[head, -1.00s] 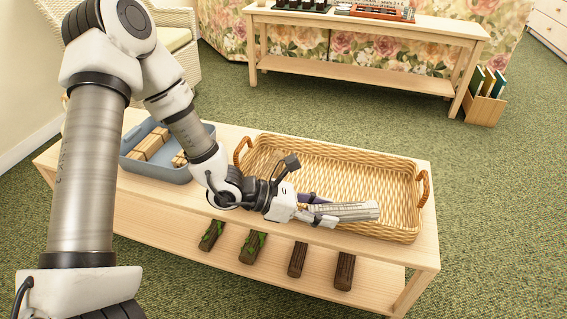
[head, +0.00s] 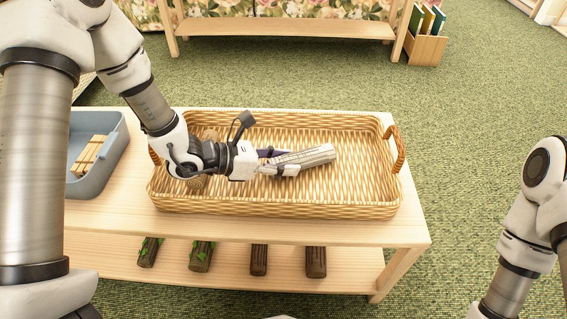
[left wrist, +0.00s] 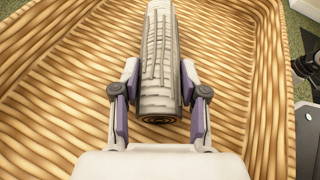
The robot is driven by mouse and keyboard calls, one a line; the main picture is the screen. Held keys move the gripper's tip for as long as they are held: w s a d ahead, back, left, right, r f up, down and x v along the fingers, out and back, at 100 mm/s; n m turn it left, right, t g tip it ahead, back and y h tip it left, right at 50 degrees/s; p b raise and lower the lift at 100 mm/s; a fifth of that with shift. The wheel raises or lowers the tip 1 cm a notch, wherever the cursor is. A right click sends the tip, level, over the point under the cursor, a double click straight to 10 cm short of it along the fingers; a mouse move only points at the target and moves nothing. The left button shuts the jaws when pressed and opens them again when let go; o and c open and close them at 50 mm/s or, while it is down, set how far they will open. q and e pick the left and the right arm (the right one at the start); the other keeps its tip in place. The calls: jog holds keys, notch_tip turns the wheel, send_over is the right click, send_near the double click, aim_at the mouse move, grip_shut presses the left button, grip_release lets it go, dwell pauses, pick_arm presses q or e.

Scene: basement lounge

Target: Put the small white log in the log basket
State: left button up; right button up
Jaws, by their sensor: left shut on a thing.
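The small white log (head: 306,157) has pale, grey-streaked bark, and its dark cut end shows in the left wrist view (left wrist: 160,60). My left gripper (head: 278,163) is shut on the log near one end; in the left wrist view its two fingers (left wrist: 160,98) press on both sides. The log basket (head: 352,205) is a wide woven tray with handles, on the wooden table. The gripper and log are over the inside of the basket, with woven floor around them. I cannot tell whether the log touches the floor. My right gripper is out of view.
A blue-grey bin (head: 98,178) with split wood stands left of the basket. Another brown log (head: 204,137) lies in the basket's left end, partly behind my left arm. Several dark logs (head: 316,262) lie on the lower shelf (head: 347,268). The basket's right part is clear.

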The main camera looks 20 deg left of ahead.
pick_arm(q)
jog(key=shift+f, duration=0.2)
jog(key=o, duration=1.2)
jog(key=shift+o, duration=0.2)
jog(key=shift+r, duration=0.1)
jog(key=shift+r, duration=0.25)
jog(key=p+v, duration=0.7)
jog(key=v, duration=0.4)
jog(key=shift+a+r, duration=0.1)
jog(key=shift+r, duration=0.1)
jog(key=shift+s+a, duration=0.15)
jog(key=shift+a, duration=0.05)
jog(key=shift+s+a+f, duration=0.1)
jog(key=shift+f, duration=0.05)
